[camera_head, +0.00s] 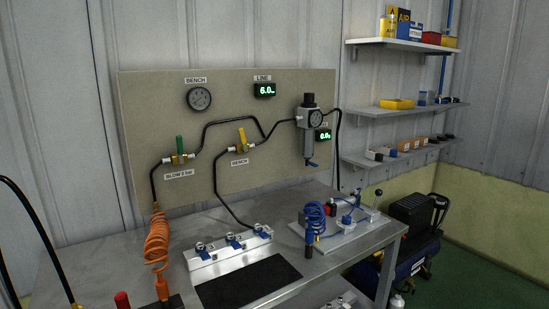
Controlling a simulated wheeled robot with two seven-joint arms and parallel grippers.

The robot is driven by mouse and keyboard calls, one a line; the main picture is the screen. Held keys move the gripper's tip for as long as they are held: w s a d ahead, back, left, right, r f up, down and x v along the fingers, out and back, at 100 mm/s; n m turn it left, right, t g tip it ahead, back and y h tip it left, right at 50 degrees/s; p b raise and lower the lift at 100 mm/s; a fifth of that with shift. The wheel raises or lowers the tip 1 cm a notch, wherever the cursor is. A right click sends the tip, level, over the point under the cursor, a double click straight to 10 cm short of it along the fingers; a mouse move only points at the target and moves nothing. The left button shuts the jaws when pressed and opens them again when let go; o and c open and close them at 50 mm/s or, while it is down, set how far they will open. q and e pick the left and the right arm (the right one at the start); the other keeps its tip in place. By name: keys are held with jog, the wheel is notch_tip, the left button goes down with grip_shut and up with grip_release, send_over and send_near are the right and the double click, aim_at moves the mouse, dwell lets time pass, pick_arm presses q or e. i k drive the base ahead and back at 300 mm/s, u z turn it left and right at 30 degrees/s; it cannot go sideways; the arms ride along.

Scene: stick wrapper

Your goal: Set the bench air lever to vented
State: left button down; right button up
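The bench air lever is the yellow handle (241,137) on the brass valve of the lower black pipe, above a label reading BENCH (238,162). It points up, leaning slightly left, roughly crosswise to the pipe. A green lever (180,145) stands upright on the other valve to the left, above a label that seems to read BLOW 5 bar. The round gauge (199,98) is labelled BENCH; its needle is too small to read. Neither of my grippers is in view.
The beige panel (150,105) stands behind the metal bench (95,270). The LINE display (264,90) reads 6.0; another display (324,135) seems to read 0.0. An orange coiled hose (157,240), a white manifold (225,255) and a black mat (248,284) occupy the bench front.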

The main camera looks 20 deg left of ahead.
aim_at(241, 132)
jog(key=k, duration=0.5)
jog(key=z, duration=0.8)
jog(key=i, duration=0.8)
jog(key=u, duration=1.55)
